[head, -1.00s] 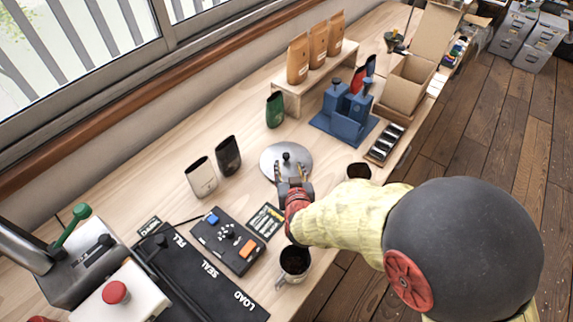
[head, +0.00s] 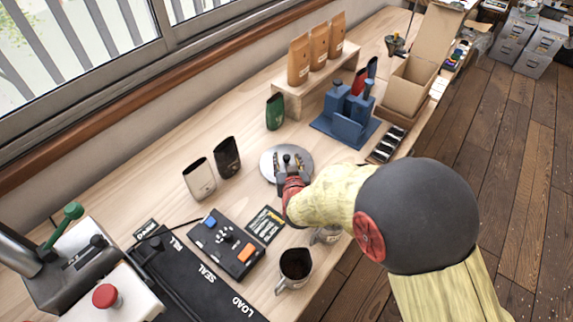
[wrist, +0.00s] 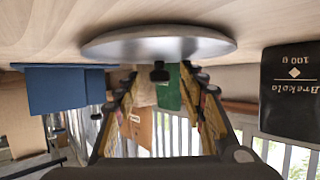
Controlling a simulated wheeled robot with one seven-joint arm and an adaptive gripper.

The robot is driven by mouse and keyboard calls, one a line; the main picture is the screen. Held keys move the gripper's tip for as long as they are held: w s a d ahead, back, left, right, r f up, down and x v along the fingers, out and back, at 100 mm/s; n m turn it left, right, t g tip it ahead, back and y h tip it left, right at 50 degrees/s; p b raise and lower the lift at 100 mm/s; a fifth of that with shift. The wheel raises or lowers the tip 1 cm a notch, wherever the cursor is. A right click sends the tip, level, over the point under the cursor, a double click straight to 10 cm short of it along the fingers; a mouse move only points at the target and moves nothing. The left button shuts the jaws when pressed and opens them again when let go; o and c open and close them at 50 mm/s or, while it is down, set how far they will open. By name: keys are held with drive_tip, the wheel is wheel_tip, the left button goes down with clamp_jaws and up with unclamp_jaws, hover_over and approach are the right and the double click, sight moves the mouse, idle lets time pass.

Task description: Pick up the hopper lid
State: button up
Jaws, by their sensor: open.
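The hopper lid (head: 302,153) is a round grey metal disc with a dark knob (head: 287,158), lying on the wooden bench. In the wrist view, which looks upside down, the lid (wrist: 160,43) spans the top centre, and its black knob (wrist: 160,74) points into the gap between my fingers. My gripper (wrist: 160,80) is open, with one finger on each side of the knob and visible space between. In the head view my gripper (head: 288,166) is over the lid and hides part of it.
A white pouch (head: 199,179) and a black pouch (head: 228,157) stand left of the lid. A control box (head: 226,243) and a cup (head: 294,265) are nearer. A blue stand (head: 345,128) is behind right. Bare bench lies around the lid.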

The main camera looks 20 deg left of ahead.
drive_tip(key=shift+c, duration=1)
drive_tip(key=c, duration=0.7)
clamp_jaws()
